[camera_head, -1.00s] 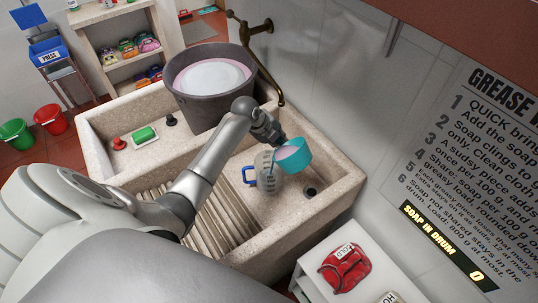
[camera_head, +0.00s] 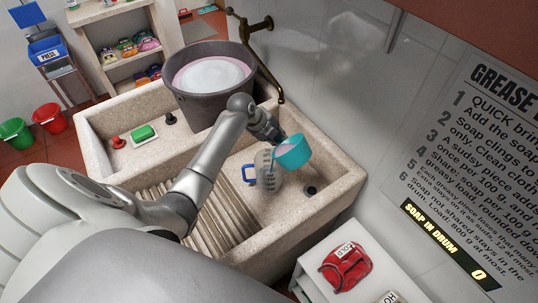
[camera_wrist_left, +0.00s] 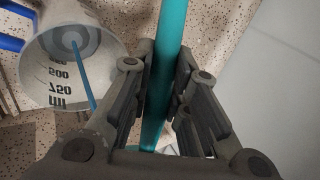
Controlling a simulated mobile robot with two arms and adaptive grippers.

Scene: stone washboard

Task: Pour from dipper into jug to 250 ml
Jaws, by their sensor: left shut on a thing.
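The teal dipper (camera_head: 293,153) is tilted over the clear jug (camera_head: 265,180), its rim leaning left toward the jug's mouth. My left gripper (camera_head: 277,138) is shut on the dipper's teal handle (camera_wrist_left: 165,50), which passes between the fingers in the left wrist view. The jug, with a blue handle (camera_head: 249,174), stands in the right basin. In the left wrist view the jug (camera_wrist_left: 110,75) shows its marks, 500 and 750 among them. A thin blue stream (camera_wrist_left: 82,75) runs down inside it. The exact liquid level cannot be read. My right gripper is out of view.
The stone sink (camera_head: 340,200) has a ribbed washboard (camera_head: 200,215) at left of the jug. A grey drum (camera_head: 213,105) with whitish suds stands behind. A brass tap (camera_head: 262,60) is on the wall. A sign reads soap in drum 0 (camera_head: 443,240).

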